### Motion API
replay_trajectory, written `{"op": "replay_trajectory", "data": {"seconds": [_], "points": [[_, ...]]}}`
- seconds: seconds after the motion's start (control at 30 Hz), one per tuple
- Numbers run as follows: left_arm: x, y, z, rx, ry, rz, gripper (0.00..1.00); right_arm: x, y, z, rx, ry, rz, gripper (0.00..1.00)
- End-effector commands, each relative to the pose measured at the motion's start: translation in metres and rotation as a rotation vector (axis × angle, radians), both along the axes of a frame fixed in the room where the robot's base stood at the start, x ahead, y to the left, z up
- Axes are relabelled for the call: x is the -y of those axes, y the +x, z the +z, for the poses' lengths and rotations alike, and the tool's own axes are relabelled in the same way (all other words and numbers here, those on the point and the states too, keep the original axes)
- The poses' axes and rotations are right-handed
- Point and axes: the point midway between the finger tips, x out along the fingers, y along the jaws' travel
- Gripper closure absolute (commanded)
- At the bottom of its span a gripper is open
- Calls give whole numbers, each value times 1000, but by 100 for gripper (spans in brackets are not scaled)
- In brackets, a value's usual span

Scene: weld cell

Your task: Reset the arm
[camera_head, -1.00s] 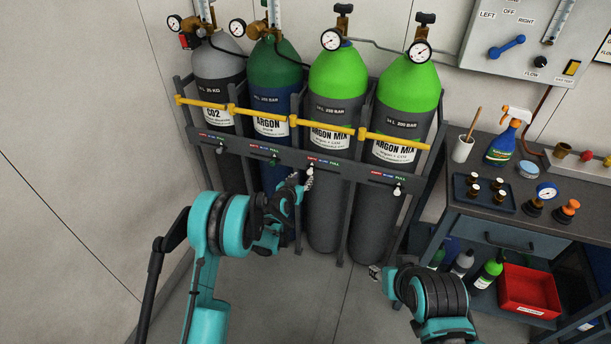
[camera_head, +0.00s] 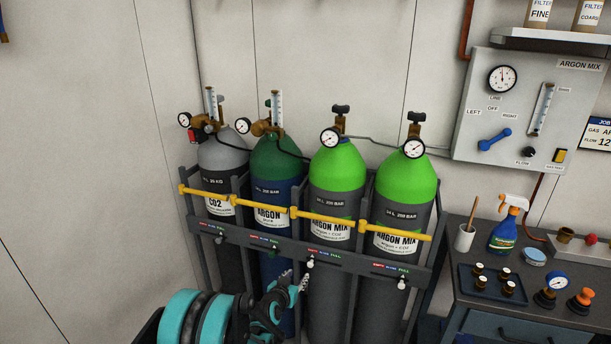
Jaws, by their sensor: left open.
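My left arm, teal and dark grey, comes in at the bottom, left of centre. I cannot tell whether the fingers touch anything. Nothing shows between them. My right gripper is out of view.
The rack (camera_head: 345,258) holds a grey CO2 cylinder (camera_head: 222,152), a dark green argon cylinder (camera_head: 276,160) and two bright green argon mix cylinders (camera_head: 337,172) behind yellow straps. A workbench (camera_head: 455,285) with a tray and gauges stands right. A gas panel (camera_head: 515,120) hangs above it.

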Motion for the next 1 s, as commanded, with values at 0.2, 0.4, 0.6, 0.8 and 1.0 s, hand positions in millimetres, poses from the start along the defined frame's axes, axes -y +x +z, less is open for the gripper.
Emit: {"op": "replay_trajectory", "data": {"seconds": [0.2, 0.4, 0.6, 0.8, 1.0], "points": [[-20, -34, 63, -80, 12, 22, 59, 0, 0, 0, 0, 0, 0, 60], [-46, -95, 119, -182, 27, 58, 59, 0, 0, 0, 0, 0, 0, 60], [-72, -173, 154, -284, 43, 108, 59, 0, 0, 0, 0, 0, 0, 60], [-98, -260, 165, -385, 60, 171, 59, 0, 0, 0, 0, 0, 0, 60], [-121, -342, 156, -476, 74, 242, 59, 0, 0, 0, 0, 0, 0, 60]]}}
